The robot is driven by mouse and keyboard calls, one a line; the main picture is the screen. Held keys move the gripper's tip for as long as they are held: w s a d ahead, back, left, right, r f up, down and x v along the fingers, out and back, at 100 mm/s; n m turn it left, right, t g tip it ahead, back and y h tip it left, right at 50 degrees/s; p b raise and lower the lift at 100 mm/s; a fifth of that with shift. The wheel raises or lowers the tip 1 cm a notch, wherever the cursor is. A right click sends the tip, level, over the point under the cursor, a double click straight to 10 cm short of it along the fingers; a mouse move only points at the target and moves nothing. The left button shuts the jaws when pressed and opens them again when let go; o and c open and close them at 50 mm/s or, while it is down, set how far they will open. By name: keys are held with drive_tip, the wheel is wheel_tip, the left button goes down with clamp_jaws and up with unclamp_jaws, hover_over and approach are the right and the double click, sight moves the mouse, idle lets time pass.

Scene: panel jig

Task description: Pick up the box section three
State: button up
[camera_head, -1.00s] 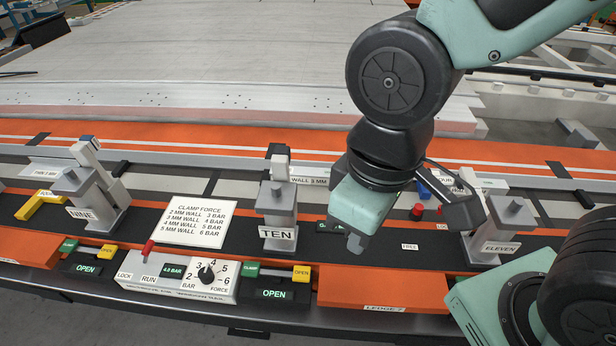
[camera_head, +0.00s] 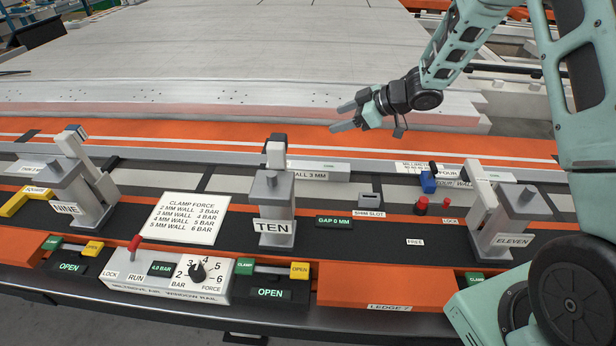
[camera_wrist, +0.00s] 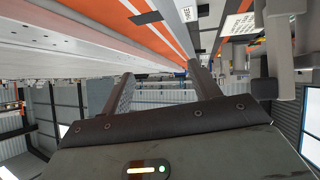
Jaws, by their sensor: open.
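A grey box section (camera_head: 322,170) labelled "WALL 3 MM" lies along the back of the fixture behind clamp TEN (camera_head: 272,205), which hides part of it and its label. My gripper (camera_head: 343,117) is open and empty, over the orange strip and the edge of the pale panel, beyond the box section. Its fingers point left in the head view. In the wrist view the two fingers (camera_wrist: 160,78) stand apart with nothing between them. I cannot make out the box section in the wrist view.
Clamps NINE (camera_head: 75,185) and ELEVEN (camera_head: 505,220) stand at either side. A shim slot block (camera_head: 370,198), red knobs (camera_head: 421,206) and a blue piece (camera_head: 428,182) sit between TEN and ELEVEN. A control box (camera_head: 165,275) is in front.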

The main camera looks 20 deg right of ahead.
drive_tip(key=s+d+f+n+g+y, duration=0.1)
drive_tip(key=s+d+f+g+y, duration=0.1)
drive_tip(key=s+d+f+y, duration=0.3)
drive_tip(key=h+p, duration=0.2)
approach(308, 165)
drive_tip(key=a, duration=0.1)
drive_tip(key=f, duration=0.1)
drive_tip(key=a, duration=0.1)
drive_tip(key=shift+w+a+f+n+g, duration=0.2)
drive_tip(key=shift+w+a+n+g, duration=0.1)
drive_tip(key=shift+w+a+g, duration=0.1)
drive_tip(key=shift+w+p+x, duration=0.15)
drive_tip(key=shift+p+x, duration=0.25)
drive_tip(key=shift+x, duration=0.9)
drive_tip(key=shift+w+p+x, duration=0.15)
drive_tip(key=shift+p+x, duration=0.2)
drive_tip(key=shift+x, duration=1)
drive_tip(key=shift+d, duration=0.2)
drive_tip(key=c, duration=1.2)
drive_tip(key=shift+c, duration=0.2)
drive_tip(key=shift+r, duration=0.1)
